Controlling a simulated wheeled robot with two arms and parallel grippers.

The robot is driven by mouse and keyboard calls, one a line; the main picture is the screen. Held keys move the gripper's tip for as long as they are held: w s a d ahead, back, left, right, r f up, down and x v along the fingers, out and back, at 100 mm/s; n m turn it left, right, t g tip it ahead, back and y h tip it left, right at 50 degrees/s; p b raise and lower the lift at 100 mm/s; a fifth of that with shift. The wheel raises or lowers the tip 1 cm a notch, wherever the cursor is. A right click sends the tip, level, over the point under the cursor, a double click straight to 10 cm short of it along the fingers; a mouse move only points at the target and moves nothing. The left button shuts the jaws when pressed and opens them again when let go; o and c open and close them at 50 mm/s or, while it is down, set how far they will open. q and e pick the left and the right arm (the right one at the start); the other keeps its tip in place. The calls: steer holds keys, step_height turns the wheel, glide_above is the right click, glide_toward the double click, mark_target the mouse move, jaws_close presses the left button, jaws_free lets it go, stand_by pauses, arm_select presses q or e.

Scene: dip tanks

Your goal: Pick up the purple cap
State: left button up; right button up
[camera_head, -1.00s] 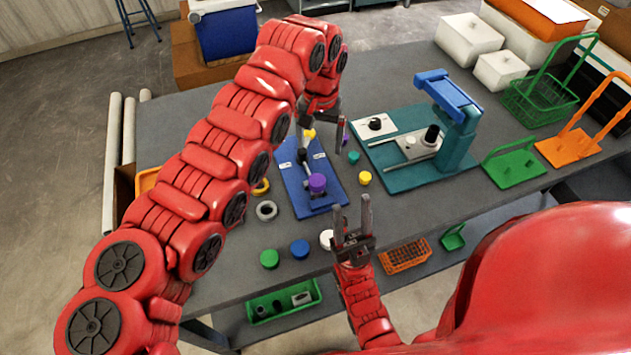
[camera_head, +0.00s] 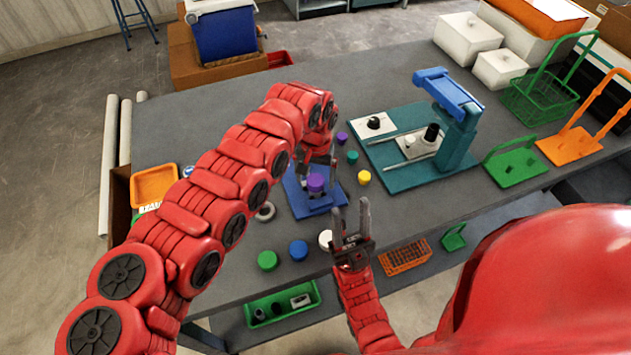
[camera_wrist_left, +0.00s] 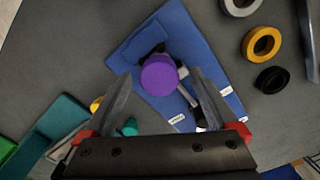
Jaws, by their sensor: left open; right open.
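A purple cap (camera_head: 316,182) sits on the blue fixture (camera_head: 318,207) near the middle of the table. The cap also shows in the left wrist view (camera_wrist_left: 159,73), in the gap between the two fingertips. My left gripper (camera_head: 318,162) is open and just above and behind this cap, its fingers pointing down. I cannot tell whether they touch it. A second, smaller-looking purple cap (camera_head: 342,138) lies on the table behind, to the right of the left gripper. My right gripper (camera_head: 350,222) is open and empty at the table's front edge, fingers pointing up.
Green (camera_head: 267,260), blue (camera_head: 298,250) and white (camera_head: 326,240) caps lie near the front edge. Yellow (camera_head: 364,177) and teal (camera_head: 352,157) caps lie right of the fixture. A teal press (camera_head: 455,150) stands farther right. Rings (camera_wrist_left: 262,43) lie beside the blue fixture.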

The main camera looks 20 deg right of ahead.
arm_select(q)
steer(key=shift+c, duration=0.3)
steer(key=shift+r, duration=0.1)
steer(key=c, duration=1.4)
steer(key=shift+o, duration=0.2)
steer(key=shift+r, duration=0.1)
